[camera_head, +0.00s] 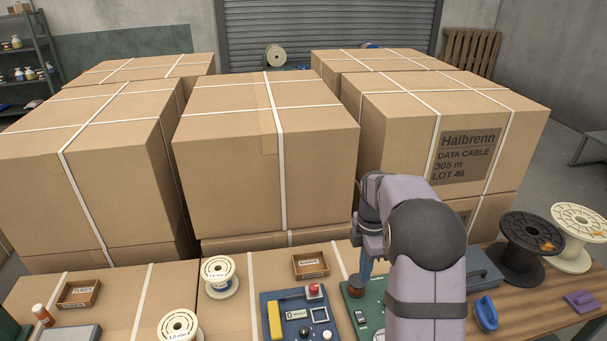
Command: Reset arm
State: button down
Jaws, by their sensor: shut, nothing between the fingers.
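My arm comes in from the lower right of the head view. It bends down toward a green board (352,318) on the front cartons. My gripper (364,275) points down beside the arm, shut and with nothing held. A small dark brown round part (354,286) shows just left of the fingertips; I cannot tell whether they touch it. My arm hides part of the green board.
Large strapped cartons (265,155) stand behind the work surface. A blue control box (299,315) is left of the green board, with a small wooden tray (311,264) behind. A black spool (530,240), a cream spool (580,232) and a blue item (486,314) stand right of my arm.

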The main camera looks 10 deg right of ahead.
jog(key=s+a+f+m, duration=0.2)
jog(key=s+m, duration=0.3)
jog(key=m, duration=0.1)
jog(key=s+a+f+m+g, duration=0.1)
jog(key=s+a+f+m, duration=0.1)
jog(key=s+m, duration=0.4)
jog(key=s+a+f+m, duration=0.2)
jog(key=s+m, duration=0.4)
jog(key=m, duration=0.2)
jog(key=shift+f, duration=0.3)
jog(key=s+a+r+n+t, duration=0.1)
jog(key=s+a+r+n, duration=0.1)
jog(key=s+a+r, duration=0.3)
jog(key=shift+s+a+r, duration=0.3)
jog(key=shift+a+r, duration=0.05)
